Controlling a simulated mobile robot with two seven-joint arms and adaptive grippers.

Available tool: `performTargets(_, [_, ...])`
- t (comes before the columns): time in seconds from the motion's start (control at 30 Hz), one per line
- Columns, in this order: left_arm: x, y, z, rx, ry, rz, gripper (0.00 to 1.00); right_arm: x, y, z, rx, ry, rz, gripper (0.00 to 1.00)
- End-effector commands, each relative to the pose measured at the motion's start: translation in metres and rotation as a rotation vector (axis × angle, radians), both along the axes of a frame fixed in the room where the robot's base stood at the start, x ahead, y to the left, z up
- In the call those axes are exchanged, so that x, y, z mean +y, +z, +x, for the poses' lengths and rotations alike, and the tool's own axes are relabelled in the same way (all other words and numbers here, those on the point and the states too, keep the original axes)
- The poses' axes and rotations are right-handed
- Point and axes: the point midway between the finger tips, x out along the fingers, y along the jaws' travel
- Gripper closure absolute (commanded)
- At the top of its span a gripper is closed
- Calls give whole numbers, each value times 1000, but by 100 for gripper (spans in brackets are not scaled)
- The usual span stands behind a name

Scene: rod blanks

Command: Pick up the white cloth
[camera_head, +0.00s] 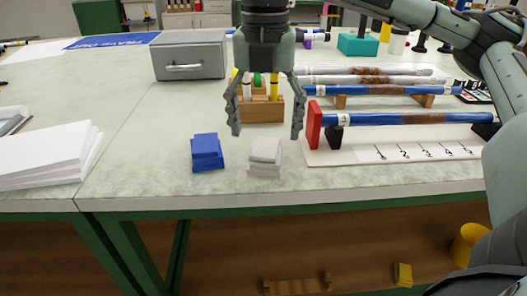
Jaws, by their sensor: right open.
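The white cloth (265,154) lies folded in a small stack near the table's front edge, in the head view. A folded blue cloth (207,153) lies just left of it, with a gap between them. My right gripper (265,134) points down above the white cloth. Its two fingers are spread wide and hold nothing. The fingertips appear above the cloth, one to each side; I cannot tell the exact height. My left gripper does not show.
A wooden holder (262,110) with markers stands behind the gripper. To the right, a white measuring board (350,155) with a red end block (313,125) carries a blue rod (380,119). A grey box (188,57) and a paper stack (45,150) are left. The table front between them is clear.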

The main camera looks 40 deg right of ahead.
Motion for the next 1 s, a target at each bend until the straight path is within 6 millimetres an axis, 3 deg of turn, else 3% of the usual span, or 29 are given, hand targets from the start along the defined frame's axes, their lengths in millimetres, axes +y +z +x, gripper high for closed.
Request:
performTargets(0.3, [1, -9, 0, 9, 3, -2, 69, -3, -42, 0, 1, 2, 2, 25])
performTargets(0.57, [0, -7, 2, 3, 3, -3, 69, -3, -46, 0, -1, 2, 3, 25])
performTargets(1.0, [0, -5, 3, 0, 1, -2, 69, -3, -45, 0, 0, 2, 4, 77])
